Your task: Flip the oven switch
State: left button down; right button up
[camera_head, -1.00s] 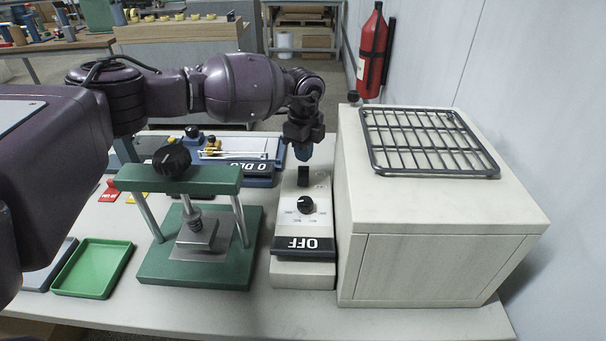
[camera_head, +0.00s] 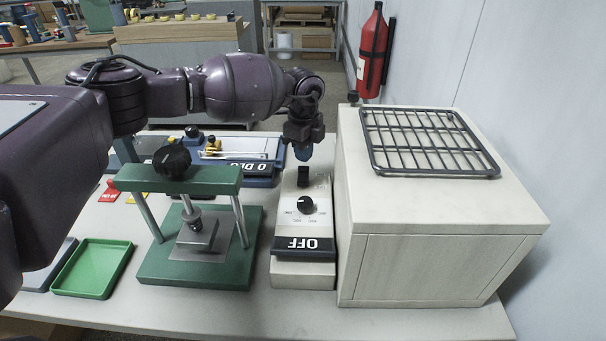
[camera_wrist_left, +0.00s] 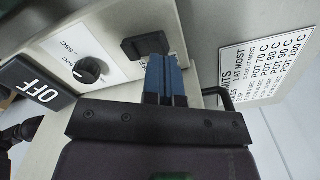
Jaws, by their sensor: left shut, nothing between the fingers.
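The oven's control unit (camera_head: 290,262) is a narrow off-white box beside the large pale oven body (camera_head: 440,240). Its display (camera_head: 304,245) reads OFF; it also shows in the left wrist view (camera_wrist_left: 35,88). A round black knob (camera_head: 306,204) sits behind the display. The black switch (camera_head: 303,176) is behind the knob; it also shows in the left wrist view (camera_wrist_left: 145,46). My left gripper (camera_head: 303,151) is shut and empty just behind the switch. In the left wrist view its blue fingertips (camera_wrist_left: 161,70) are right at the switch; I cannot tell if they touch. My right gripper is out of view.
A green press (camera_head: 180,180) stands left of the control unit, with a green tray (camera_head: 93,268) farther left. A blue coating device (camera_head: 262,180) lies behind the press. A black wire rack (camera_head: 430,140) lies on the oven. A fire extinguisher (camera_head: 372,55) hangs on the wall.

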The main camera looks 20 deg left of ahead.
aim_at(303, 168)
pick_arm(q)
jog(key=shift+f, duration=0.2)
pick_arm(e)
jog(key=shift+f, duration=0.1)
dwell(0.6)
pick_arm(q)
jog(key=shift+f, duration=0.6)
dwell(0.4)
jog(key=shift+f, duration=0.6)
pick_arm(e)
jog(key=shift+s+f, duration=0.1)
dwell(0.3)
pick_arm(q)
jog(key=shift+s+f, duration=0.1)
jog(key=shift+f, duration=0.15)
jog(key=shift+r, duration=0.1)
jog(key=shift+r+p, duration=0.35)
jog(key=shift+r, duration=0.4)
jog(key=shift+r+p, duration=1.7)
jog(key=shift+r, duration=1.1)
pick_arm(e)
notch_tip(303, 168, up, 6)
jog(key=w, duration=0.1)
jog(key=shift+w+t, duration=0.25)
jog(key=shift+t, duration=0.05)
pick_arm(q)
jog(key=shift+f, duration=0.1)
